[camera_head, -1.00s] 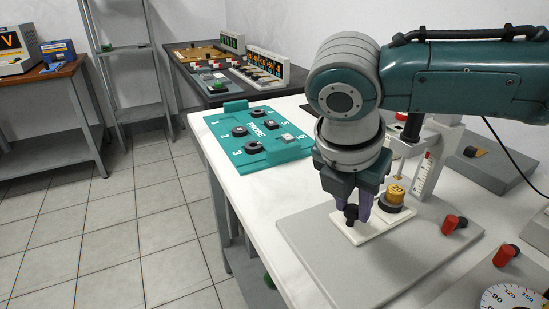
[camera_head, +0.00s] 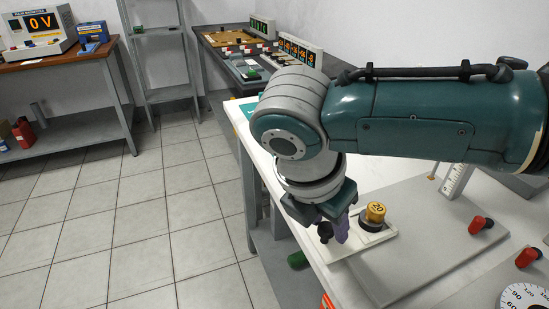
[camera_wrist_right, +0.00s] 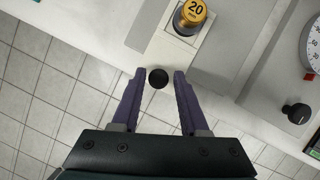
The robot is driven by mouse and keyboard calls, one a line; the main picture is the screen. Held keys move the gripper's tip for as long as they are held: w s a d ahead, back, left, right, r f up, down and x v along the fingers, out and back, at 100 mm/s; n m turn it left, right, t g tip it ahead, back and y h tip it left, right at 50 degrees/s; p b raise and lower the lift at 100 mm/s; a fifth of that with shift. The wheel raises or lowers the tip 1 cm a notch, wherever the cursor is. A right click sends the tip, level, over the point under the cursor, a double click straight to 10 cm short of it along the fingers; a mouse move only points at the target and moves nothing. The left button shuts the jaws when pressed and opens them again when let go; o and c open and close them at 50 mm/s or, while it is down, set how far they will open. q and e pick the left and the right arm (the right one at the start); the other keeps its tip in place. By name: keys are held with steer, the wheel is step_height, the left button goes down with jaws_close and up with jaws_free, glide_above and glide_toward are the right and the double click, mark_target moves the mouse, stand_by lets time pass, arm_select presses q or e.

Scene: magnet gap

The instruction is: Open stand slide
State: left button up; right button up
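The stand slide (camera_head: 376,238) is a white plate with a round black knob (camera_head: 325,232) at its outer end. It reaches out to the left edge of the grey stand base (camera_head: 432,232). A brass weight marked 20 (camera_head: 376,211) sits on a dark round piece on the slide; the weight also shows in the right wrist view (camera_wrist_right: 193,12). My right gripper (camera_wrist_right: 160,78) points down at the knob, with a purple finger on either side of it. Narrow gaps show between knob and fingers. My left gripper is not in view.
A white ruler post (camera_head: 455,182) stands behind the base, partly hidden by my right arm. Red knobs (camera_head: 481,225) and a dial (camera_head: 525,296) are at the right. Open tiled floor lies left of the white table.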

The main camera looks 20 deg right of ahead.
steer(key=shift+o, duration=1.1)
steer(key=p+v, duration=0.2)
steer(key=v, duration=0.8)
steer(key=shift+p, duration=0.3)
